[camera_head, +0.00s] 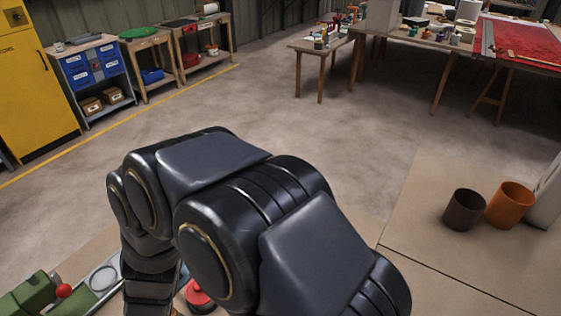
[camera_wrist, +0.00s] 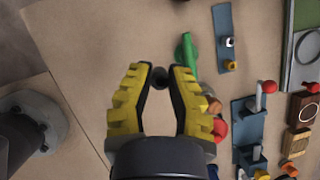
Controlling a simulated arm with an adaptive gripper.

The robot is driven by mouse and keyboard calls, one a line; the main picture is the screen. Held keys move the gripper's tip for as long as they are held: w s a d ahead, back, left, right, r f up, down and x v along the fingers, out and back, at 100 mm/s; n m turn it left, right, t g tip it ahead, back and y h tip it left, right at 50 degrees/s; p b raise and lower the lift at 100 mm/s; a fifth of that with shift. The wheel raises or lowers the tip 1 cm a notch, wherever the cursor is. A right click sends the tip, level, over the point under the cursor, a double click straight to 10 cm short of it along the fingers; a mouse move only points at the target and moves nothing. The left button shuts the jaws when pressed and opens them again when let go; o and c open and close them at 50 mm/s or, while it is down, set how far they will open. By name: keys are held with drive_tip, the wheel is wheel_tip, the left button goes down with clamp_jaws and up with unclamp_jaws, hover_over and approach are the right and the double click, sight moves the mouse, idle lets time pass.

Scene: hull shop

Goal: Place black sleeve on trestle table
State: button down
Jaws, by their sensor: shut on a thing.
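My gripper (camera_wrist: 159,72) shows in the wrist view with its yellow fingers closed at the tips on a small dark round piece, which looks like the black sleeve (camera_wrist: 160,78). It hangs over a light brown tabletop (camera_wrist: 95,40); I cannot tell whether it touches the top. In the head view my arm hides the gripper and the sleeve. A table with a red top (camera_head: 530,42) and splayed, trestle-like legs stands at the far upper right. I cannot tell for sure which surface is the trestle table.
A green part (camera_wrist: 187,52) lies just right of the fingers. Blue plates, red knobs and switches crowd the wrist view's right side. A dark cup (camera_head: 464,209) and an orange cup (camera_head: 510,204) stand on the right-hand board (camera_head: 430,235).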

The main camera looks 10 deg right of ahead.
drive_tip(key=w+d+n+g+h, duration=0.1)
drive_tip(key=w+d+n, duration=0.4)
drive_tip(key=d, duration=0.5)
drive_tip(key=w+d+n+g+h, duration=0.1)
drive_tip(key=w+d+n, duration=0.3)
drive_tip(key=d, duration=0.6)
drive_tip(key=s+d+n+h, duration=0.2)
drive_tip(key=s+d+n, duration=0.15)
drive_tip(key=d, duration=1.05)
drive_tip(key=s+d+n+h, duration=0.25)
drive_tip(key=d+n, duration=0.25)
drive_tip(key=d, duration=1)
hover_over(408, 278)
drive_tip(key=shift+y, duration=0.45)
drive_tip(key=f, duration=0.9)
drive_tip(key=shift+w+a+f, duration=0.1)
drive_tip(key=shift+w+a, duration=0.2)
drive_tip(key=shift+a, duration=0.05)
drive_tip(key=shift+w+d+f, duration=0.1)
drive_tip(key=shift+f, duration=0.85)
drive_tip(key=shift+w+d+f, duration=0.1)
drive_tip(key=shift+f, duration=0.85)
